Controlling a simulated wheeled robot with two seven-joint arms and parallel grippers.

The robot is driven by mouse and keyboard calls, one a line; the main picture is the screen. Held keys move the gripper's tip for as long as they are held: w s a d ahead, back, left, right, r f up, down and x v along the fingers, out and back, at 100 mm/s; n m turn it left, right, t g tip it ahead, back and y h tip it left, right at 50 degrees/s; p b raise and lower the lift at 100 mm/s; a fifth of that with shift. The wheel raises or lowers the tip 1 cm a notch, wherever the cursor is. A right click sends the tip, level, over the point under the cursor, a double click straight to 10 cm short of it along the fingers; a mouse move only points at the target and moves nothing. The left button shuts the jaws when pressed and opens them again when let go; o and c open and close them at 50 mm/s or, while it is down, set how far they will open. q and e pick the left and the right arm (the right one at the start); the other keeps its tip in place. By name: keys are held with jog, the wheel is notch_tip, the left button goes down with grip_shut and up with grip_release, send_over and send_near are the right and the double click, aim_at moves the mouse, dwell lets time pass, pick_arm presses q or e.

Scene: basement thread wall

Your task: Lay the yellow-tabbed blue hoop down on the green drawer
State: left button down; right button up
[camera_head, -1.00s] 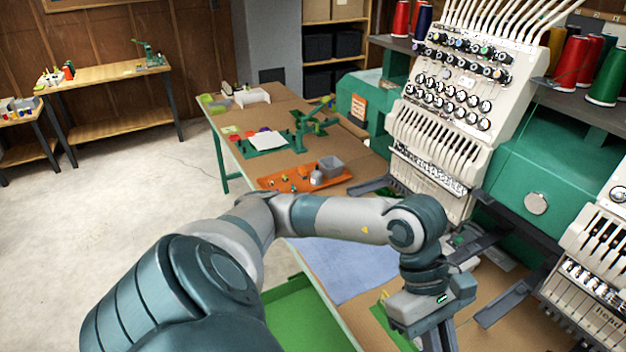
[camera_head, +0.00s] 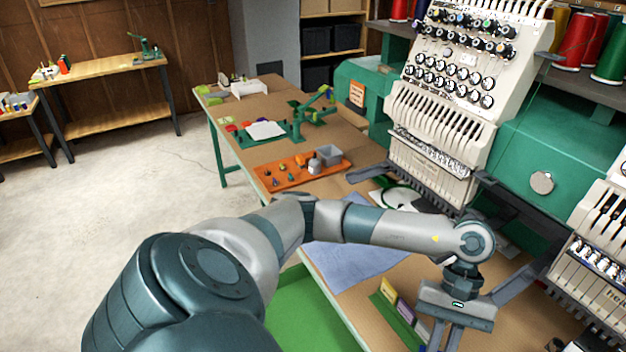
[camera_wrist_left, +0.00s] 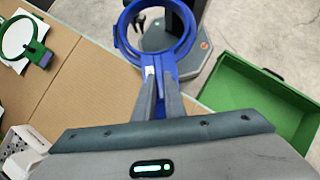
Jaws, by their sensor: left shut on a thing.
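My left gripper (camera_head: 443,338) reaches over the front of the work table (camera_head: 365,315), at the lower right of the head view. In the left wrist view, my left gripper (camera_wrist_left: 165,80) is shut on the blue hoop (camera_wrist_left: 122,28). The hoop's open ring points away from the fingers. Its yellow tab cannot be made out, and the hoop does not show in the head view. The green drawer (camera_head: 292,318) is open at the table's near side. In the wrist view, the green drawer (camera_wrist_left: 235,70) lies right of the hoop, apart from it. My right gripper is not in view.
A blue cloth (camera_head: 350,258) lies on the table, with a green card holder (camera_head: 390,305) nearer. A green hoop with white fabric (camera_wrist_left: 22,42) lies left in the wrist view. The embroidery machine (camera_head: 455,110) and an orange tray (camera_head: 290,178) stand farther back.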

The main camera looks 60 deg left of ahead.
pick_arm(q)
jog(key=a+f+m+y, duration=0.1)
jog(key=f+m, duration=0.1)
jog(key=w+f+m+y+b, duration=0.1)
jog(key=f+m, duration=0.1)
jog(key=a+f+m+g+y+b, duration=0.1)
jog(key=f+m, duration=0.1)
jog(key=shift+w+a+f, duration=0.25)
jog(key=shift+a, duration=0.1)
jog(key=shift+w+a+f+m+y, duration=0.15)
jog(key=shift+a+f+m+y, duration=0.3)
jog(key=shift+m, duration=0.25)
jog(key=shift+a, duration=0.1)
